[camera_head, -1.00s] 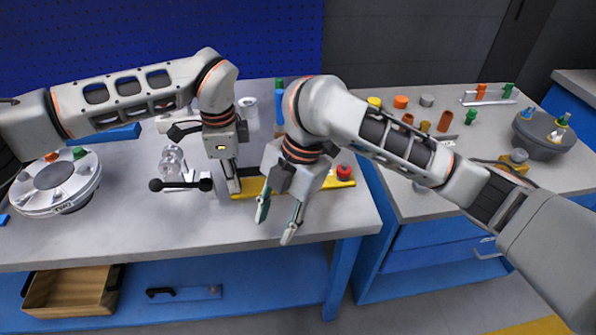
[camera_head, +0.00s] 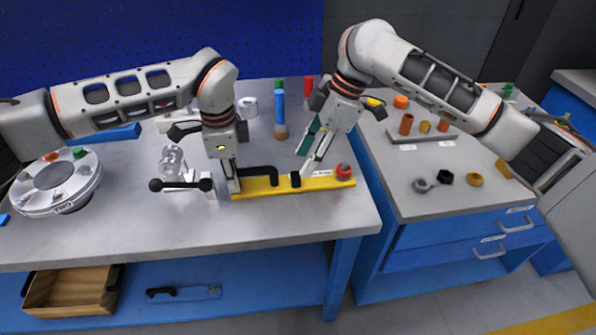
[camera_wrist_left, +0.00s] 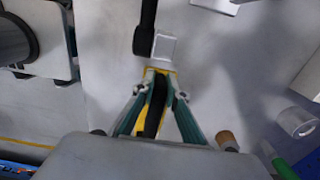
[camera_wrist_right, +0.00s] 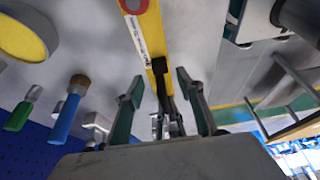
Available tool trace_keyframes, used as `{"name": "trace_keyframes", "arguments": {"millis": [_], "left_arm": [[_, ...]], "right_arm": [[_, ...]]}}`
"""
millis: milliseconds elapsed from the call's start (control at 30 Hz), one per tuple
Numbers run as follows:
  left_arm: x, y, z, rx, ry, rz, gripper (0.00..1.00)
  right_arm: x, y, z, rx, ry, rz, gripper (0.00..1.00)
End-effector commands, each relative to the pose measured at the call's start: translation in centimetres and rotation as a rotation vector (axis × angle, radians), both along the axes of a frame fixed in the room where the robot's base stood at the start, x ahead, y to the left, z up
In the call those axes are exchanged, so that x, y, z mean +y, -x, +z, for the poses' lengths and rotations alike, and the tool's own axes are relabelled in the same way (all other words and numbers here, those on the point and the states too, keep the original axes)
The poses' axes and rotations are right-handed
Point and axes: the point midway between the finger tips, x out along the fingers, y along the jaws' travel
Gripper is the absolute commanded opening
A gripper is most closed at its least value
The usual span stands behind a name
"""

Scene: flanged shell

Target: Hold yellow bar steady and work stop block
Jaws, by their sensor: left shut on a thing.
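The yellow bar (camera_head: 320,184) lies along the front of the left bench, with a black bent handle (camera_head: 262,170) near its left end and a red knob (camera_head: 343,171) at its right end. My left gripper (camera_head: 233,187) is shut at the bar's left end; the left wrist view shows the black handle between its fingers (camera_wrist_left: 160,90). The small black stop block (camera_head: 295,180) sits on the bar right of the handle. My right gripper (camera_head: 304,167) is open beside it. In the right wrist view the block (camera_wrist_right: 159,68) appears ahead between the open fingers (camera_wrist_right: 155,85).
A clamp with black ball ends (camera_head: 180,184) stands left of the bar. A round grey dial fixture (camera_head: 55,183) is far left. A blue-handled tool (camera_head: 280,108) stands behind the bar. The bench front edge is clear.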

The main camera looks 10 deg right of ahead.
Motion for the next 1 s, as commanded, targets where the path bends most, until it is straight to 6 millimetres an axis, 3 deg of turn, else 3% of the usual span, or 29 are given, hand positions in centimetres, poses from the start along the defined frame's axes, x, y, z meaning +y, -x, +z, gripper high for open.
{"name": "trace_keyframes", "arguments": {"millis": [100, 300, 733, 867, 1000], "left_arm": [[0.0, 0.1, -0.2, 0.003, 0.0, -0.001, 0.0], [0.0, 0.1, -0.2, 0.003, 0.0, -0.001, 0.0], [0.0, 0.1, -0.2, 0.003, 0.0, -0.002, 0.0], [0.0, 0.1, -0.2, 0.003, 0.0, -0.002, 0.0], [0.0, 0.1, -0.2, 0.003, 0.0, -0.002, 0.0]], "right_arm": [[1.0, 0.1, -2.1, 0.004, -0.002, 0.002, 0.38], [1.8, 0.0, -4.3, 0.001, -0.001, 0.0, 0.38], [2.1, 0.0, -5.1, 0.0, 0.0, 0.001, 0.38], [2.1, 0.0, -5.1, 0.0, 0.0, 0.001, 0.04], [2.1, 0.0, -5.1, 0.0, 0.0, 0.001, 0.0]]}}
